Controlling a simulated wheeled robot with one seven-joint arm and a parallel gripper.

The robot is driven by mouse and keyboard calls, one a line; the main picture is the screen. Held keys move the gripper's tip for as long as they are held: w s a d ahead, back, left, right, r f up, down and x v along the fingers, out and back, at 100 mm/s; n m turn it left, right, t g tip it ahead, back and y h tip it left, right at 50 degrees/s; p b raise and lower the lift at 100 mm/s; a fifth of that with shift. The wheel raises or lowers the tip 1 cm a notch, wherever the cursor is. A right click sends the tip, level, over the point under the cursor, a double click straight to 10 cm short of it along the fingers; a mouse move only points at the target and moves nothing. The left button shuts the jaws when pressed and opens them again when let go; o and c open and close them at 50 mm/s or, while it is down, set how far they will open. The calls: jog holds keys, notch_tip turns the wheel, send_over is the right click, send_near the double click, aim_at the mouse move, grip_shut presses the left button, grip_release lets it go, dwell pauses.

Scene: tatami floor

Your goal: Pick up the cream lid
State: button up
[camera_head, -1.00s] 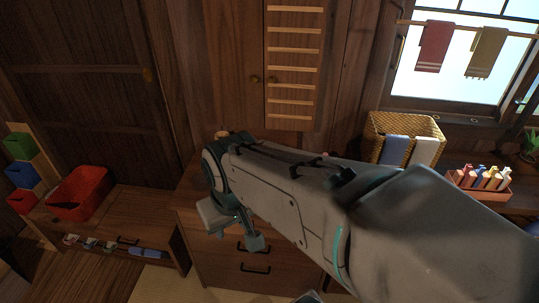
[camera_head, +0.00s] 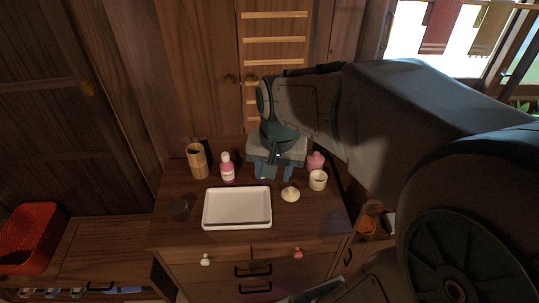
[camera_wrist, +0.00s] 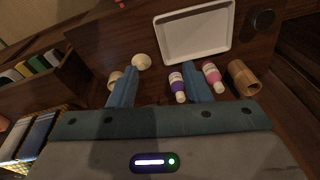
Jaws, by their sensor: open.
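The cream lid (camera_head: 290,193) is a small pale disc with a knob. It lies on the brown dresser top (camera_head: 230,240), right of the white tray. The wrist view shows the lid (camera_wrist: 141,61) beyond the tip of my left-hand finger. My gripper (camera_head: 274,172) points down over the back of the dresser, behind and left of the lid. In the wrist view my gripper (camera_wrist: 159,74) has its two blue-grey fingers apart, with nothing held. The open cream jar (camera_head: 318,180) stands right of the lid; a finger partly hides it in the wrist view.
The white tray (camera_head: 237,225) lies mid-dresser. A bamboo cup (camera_head: 197,160), a pink bottle (camera_head: 227,168) and a dark round piece (camera_head: 180,208) stand around it. A pink jar (camera_head: 316,161) is behind the cream jar. A purple bottle (camera_wrist: 178,87) stands near my right-hand finger.

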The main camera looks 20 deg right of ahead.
jog(key=w+d+f+m+g+b, duration=0.1)
jog(key=w+d+f+m+b, duration=0.1)
jog(key=w+d+f+m, duration=0.5)
jog(key=m+g+b, duration=0.1)
jog(key=m+b, duration=0.1)
jog(key=m, duration=0.3)
send_over(291, 189)
notch_tip(291, 189, down, 4)
jog(key=f, duration=0.7)
jog(key=shift+w+d+f, duration=0.2)
jog(key=shift+w+f, duration=0.15)
jog(key=f, duration=0.5)
jog(key=shift+s+a+f+b, duration=0.2)
jog(key=shift+s+f+b, duration=0.05)
jog(key=shift+f+b, duration=0.05)
grip_shut()
